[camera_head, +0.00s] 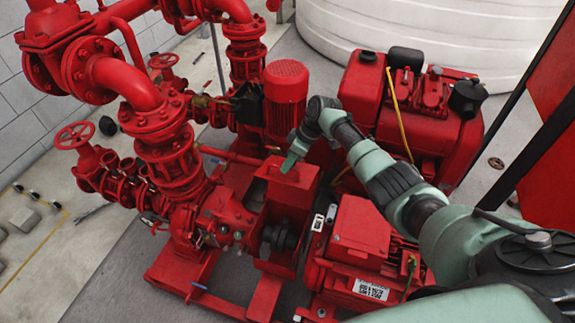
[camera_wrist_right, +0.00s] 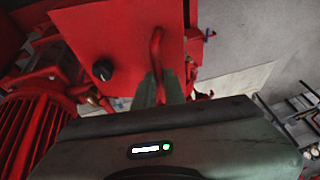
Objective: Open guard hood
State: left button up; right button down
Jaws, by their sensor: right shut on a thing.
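The red guard hood (camera_head: 290,196) stands between the pump and the motor in the head view. It looks swung up, and the dark coupling (camera_head: 280,237) shows in the opening below it. My right gripper (camera_head: 290,162) is at the hood's upper edge. In the right wrist view, the hood shows as a flat red plate (camera_wrist_right: 125,40) with a black knob (camera_wrist_right: 103,70). The green fingers (camera_wrist_right: 158,90) are shut around its curved red handle (camera_wrist_right: 156,44). The fingertips' exact contact is partly hidden. My left gripper is not in view.
The red electric motor (camera_head: 360,245) is right of the hood, under my right arm. A red engine (camera_head: 425,110) stands behind it. Red pipes and valves (camera_head: 165,150) crowd the left. A white tank (camera_head: 400,30) is at the back. Grey floor is free at front left.

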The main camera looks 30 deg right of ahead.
jog(key=shift+s+f, duration=0.25)
jog(key=shift+f, duration=0.15)
jog(key=c, duration=1.5)
grip_release()
jog(key=shift+w, duration=0.1)
jog(key=shift+w+d, duration=0.1)
jog(key=shift+w, duration=0.1)
jog(key=shift+r, duration=0.25)
jog(key=v, duration=0.7)
jog(key=shift+d+r, duration=0.1)
jog(key=shift+s, duration=0.1)
